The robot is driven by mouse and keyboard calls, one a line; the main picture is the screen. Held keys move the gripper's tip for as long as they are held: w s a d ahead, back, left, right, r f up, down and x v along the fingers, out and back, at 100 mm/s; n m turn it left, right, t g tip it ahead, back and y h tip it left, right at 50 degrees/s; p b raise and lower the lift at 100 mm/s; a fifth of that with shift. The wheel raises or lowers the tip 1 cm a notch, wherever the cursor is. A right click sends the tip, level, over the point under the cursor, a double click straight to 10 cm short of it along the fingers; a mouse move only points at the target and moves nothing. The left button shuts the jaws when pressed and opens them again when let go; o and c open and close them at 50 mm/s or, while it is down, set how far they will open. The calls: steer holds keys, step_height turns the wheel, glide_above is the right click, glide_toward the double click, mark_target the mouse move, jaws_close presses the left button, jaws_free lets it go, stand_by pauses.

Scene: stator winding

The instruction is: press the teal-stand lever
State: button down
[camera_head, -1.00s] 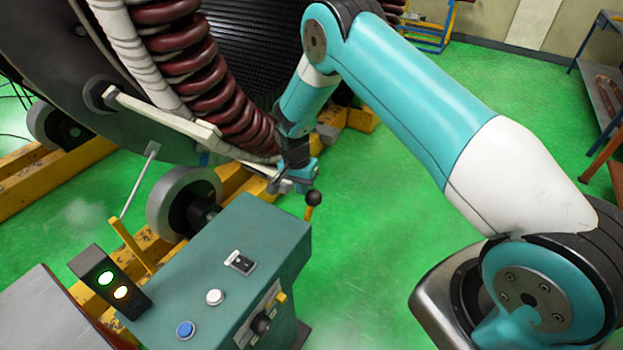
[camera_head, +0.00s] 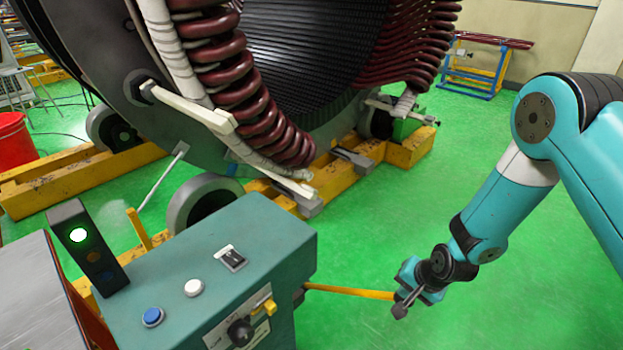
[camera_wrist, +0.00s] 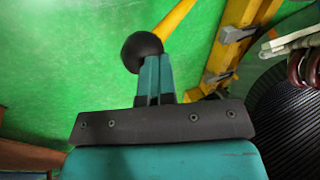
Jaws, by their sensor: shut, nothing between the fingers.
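The teal stand (camera_head: 225,255) is at the lower middle of the head view. Its lever (camera_head: 350,291), a yellow rod, sticks out nearly level to the right from the stand's side. The lever's black ball knob (camera_wrist: 142,51) is in the wrist view, right at the tips of my gripper (camera_wrist: 154,75). My shut gripper (camera_head: 402,303) is at the lever's outer end in the head view, with no thing between its fingers. I cannot tell whether the fingertips touch the knob.
The stand's top has a white button (camera_head: 194,287), a blue button (camera_head: 152,317) and a switch (camera_head: 231,258). A lamp box (camera_head: 88,247) shows a lit green lamp. The large stator (camera_head: 300,60) rests on yellow rails (camera_head: 408,150).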

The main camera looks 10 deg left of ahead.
mark_target(410, 305)
steer(key=shift+s+d+f, duration=0.75)
steer(key=shift+f, duration=0.25)
steer(key=shift+b, duration=0.3)
steer(key=a+r+p, duration=0.1)
steer(key=r, duration=0.1)
steer(key=w+a+r+p, duration=0.1)
steer(key=r, duration=0.1)
steer(key=a+r+p, duration=0.1)
steer(key=p, duration=0.1)
steer(key=shift+w+r, duration=0.25)
steer(key=shift+r, duration=0.15)
steer(key=s+d+b+v, duration=0.1)
steer(key=b+v, duration=0.1)
steer(key=v, duration=0.7)
steer(key=shift+d+f, duration=0.2)
steer(key=shift+d, duration=0.05)
steer(key=shift+r, duration=0.1)
